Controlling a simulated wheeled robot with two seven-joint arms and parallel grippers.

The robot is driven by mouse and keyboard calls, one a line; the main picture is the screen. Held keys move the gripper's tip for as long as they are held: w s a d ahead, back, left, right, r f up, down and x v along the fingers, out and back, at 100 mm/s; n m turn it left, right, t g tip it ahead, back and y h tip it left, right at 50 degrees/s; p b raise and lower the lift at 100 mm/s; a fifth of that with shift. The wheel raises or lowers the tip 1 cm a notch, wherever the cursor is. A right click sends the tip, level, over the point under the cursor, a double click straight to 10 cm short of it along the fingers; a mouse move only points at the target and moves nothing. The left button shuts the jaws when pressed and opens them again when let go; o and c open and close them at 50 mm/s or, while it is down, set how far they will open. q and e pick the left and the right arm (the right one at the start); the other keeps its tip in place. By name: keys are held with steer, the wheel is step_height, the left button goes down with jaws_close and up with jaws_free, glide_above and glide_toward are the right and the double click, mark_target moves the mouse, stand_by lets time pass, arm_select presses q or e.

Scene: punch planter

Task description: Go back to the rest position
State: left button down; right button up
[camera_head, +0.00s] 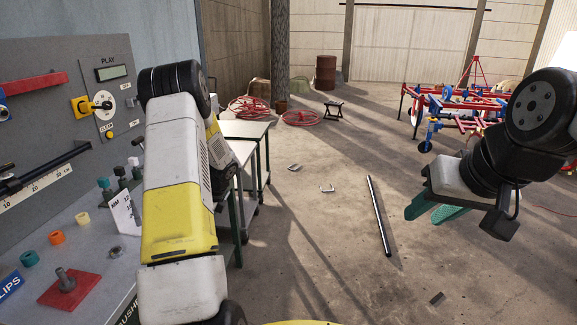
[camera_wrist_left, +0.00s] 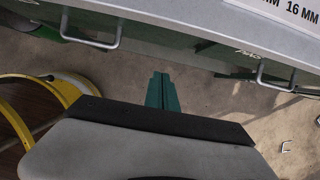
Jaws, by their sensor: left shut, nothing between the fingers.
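My left arm reaches in from the left in the head view, in front of the work panel (camera_head: 50,125); its gripper is hidden there. In the left wrist view my left gripper (camera_wrist_left: 162,92) shows as two green fingers pressed together with nothing between them. It is below a grey panel edge with metal handles (camera_wrist_left: 90,38), over bare floor. My right gripper (camera_head: 436,210) hangs at the right of the head view over open floor. Its two green fingers are apart and it holds nothing.
The bench (camera_head: 75,235) at the left carries coloured rings and a red block with a peg (camera_head: 67,290). A dark bar (camera_head: 379,215) lies on the floor. Red and blue machinery (camera_head: 455,108) stands at the back right.

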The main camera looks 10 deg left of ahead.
arm_select(q)
steer(key=s+d+r+n+t+h, duration=0.1)
steer(key=s+d+r+n+t, duration=0.2)
steer(key=d+r, duration=0.6)
steer(key=s+d+r+n+h, duration=0.1)
steer(key=s+d+r+n, duration=0.35)
steer(key=r, duration=0.95)
steer(key=s+d+r+n+t+h, duration=0.1)
steer(key=s+d+r+n, duration=0.3)
steer(key=s+d, duration=0.4)
steer(key=s+d+r+n+t+h, duration=0.2)
steer(key=s+d+r+n+h, duration=0.1)
steer(key=s+d+r+n, duration=0.2)
steer(key=s+d, duration=0.2)
steer(key=s, duration=0.2)
steer(key=shift+s+d, duration=0.35)
